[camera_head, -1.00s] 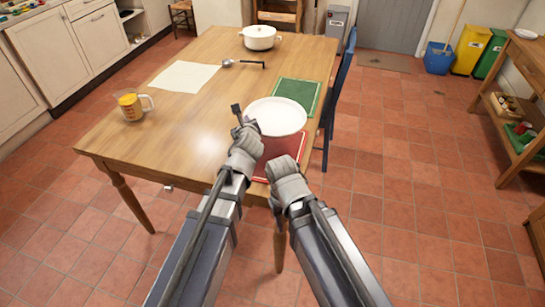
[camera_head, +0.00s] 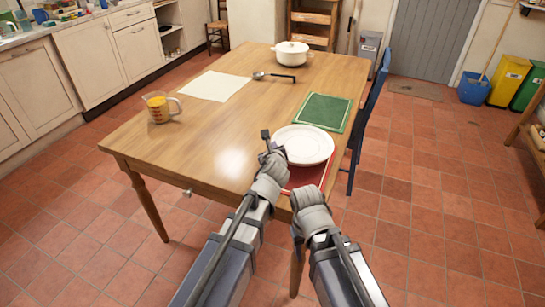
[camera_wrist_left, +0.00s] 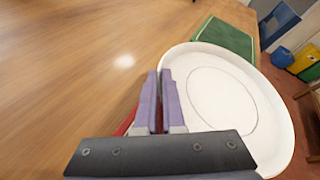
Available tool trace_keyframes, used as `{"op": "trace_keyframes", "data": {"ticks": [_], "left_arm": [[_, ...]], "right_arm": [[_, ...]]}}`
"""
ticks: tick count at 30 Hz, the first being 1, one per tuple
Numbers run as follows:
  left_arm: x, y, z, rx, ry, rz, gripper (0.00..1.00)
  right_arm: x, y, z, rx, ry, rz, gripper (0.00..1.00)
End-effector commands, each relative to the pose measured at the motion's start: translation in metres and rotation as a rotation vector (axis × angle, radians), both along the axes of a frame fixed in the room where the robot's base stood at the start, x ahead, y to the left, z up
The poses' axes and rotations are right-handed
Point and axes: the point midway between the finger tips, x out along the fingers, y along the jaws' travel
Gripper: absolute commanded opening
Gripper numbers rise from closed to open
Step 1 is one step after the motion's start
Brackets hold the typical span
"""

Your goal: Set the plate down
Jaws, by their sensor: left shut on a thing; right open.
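The white plate (camera_head: 308,145) is at the right edge of the wooden table, over the red mat (camera_head: 309,176); it covers part of the mat. I cannot tell whether it touches the mat. My left gripper (camera_head: 270,148) is shut on the plate's near left rim. In the left wrist view, the fingers (camera_wrist_left: 160,88) meet at the rim of the plate (camera_wrist_left: 215,100). My right gripper (camera_head: 308,192) is below the plate, close to the table's edge; its fingertips are hard to see, and nothing shows in it.
A green mat (camera_head: 323,112) lies just beyond the plate. A measuring jug (camera_head: 160,107), a pale sheet (camera_head: 214,86), a ladle (camera_head: 262,75) and a white pot (camera_head: 292,54) stand or lie further off. A blue chair (camera_head: 368,115) is against the right side. The table's middle is clear.

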Motion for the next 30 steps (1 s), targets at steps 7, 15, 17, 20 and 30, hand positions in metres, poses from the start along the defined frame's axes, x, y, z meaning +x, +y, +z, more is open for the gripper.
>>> {"op": "trace_keyframes", "data": {"ticks": [7, 15, 17, 20, 30], "left_arm": [[0.0, 0.0, -0.031, -0.001, 0.0, -0.001, 0.0], [0.0, 0.0, -0.028, -0.001, 0.0, -0.001, 0.0], [0.0, 0.0, -0.03, -0.001, 0.0, -0.001, 0.0], [0.0, 0.0, -0.03, 0.0, 0.0, 0.0, 0.11], [0.0, 0.0, -0.03, 0.0, 0.0, 0.0, 0.36]], "right_arm": [[0.0, 0.0, -0.031, 0.0, 0.0, 0.0, 0.5], [0.0, 0.0, -0.028, 0.0, 0.0, 0.0, 0.5], [0.0, 0.0, -0.03, 0.0, 0.0, 0.0, 0.5], [0.0, 0.0, -0.03, 0.0, 0.0, 0.0, 0.5], [0.0, 0.0, -0.03, 0.0, 0.0, 0.0, 0.5]]}}
